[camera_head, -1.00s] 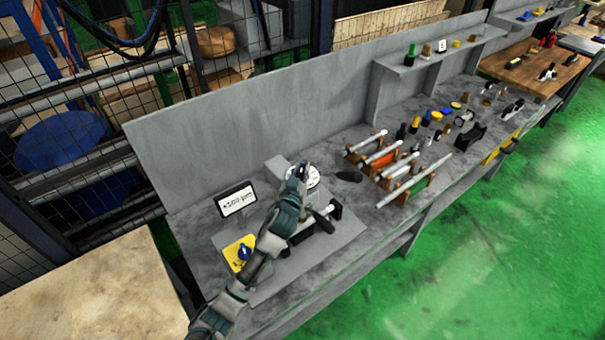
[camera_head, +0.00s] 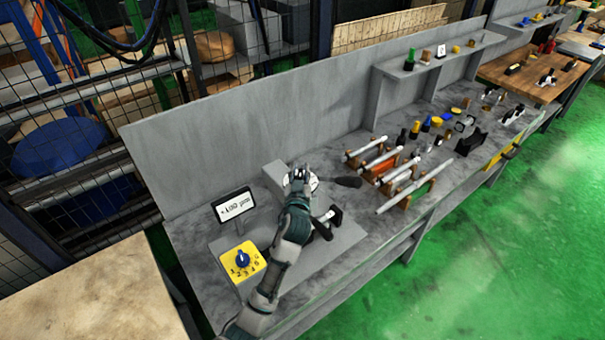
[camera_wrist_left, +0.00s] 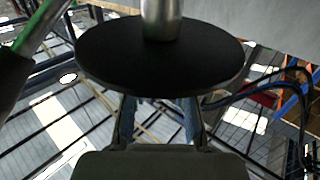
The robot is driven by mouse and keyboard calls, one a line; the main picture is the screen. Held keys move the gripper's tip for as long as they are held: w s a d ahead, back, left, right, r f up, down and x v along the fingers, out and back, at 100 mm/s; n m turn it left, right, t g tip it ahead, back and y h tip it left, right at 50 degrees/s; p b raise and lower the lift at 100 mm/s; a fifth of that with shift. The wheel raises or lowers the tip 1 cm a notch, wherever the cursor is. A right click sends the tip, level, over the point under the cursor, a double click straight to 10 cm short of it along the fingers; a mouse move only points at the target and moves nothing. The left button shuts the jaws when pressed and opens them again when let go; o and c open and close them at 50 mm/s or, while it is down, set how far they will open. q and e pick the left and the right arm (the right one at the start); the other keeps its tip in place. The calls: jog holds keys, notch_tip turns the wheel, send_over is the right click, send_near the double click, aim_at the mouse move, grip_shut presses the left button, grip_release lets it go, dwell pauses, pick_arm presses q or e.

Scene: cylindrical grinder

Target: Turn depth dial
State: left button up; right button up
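The grinder (camera_head: 266,208) stands on the grey bench, with a white round dial (camera_head: 312,183) on its front. A small display (camera_head: 234,205) beside it seems to read +100 µm, though it is blurred. My left gripper (camera_head: 298,178) is at the white dial and covers part of it. In the left wrist view, a black disc (camera_wrist_left: 160,75) on a metal post lies across my left gripper's fingers (camera_wrist_left: 158,112). The fingers stand apart at their bases, but the disc hides their tips, so their hold cannot be told. My right gripper is out of view.
A yellow plate with numbers and a blue knob (camera_head: 242,257) sits left of my forearm. A dark handle (camera_head: 347,182) sticks out right of the dial. Rods on wooden racks (camera_head: 395,205) and small parts lie further right. A grey back panel (camera_head: 230,130) rises behind.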

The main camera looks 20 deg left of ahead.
pick_arm(q)
jog(key=shift+o, duration=0.3)
jog(key=shift+f, duration=0.25)
jog(key=shift+s+f, duration=0.1)
jog(key=shift+s, duration=0.2)
jog(key=v, duration=1.1)
jog(key=shift+s, duration=0.1)
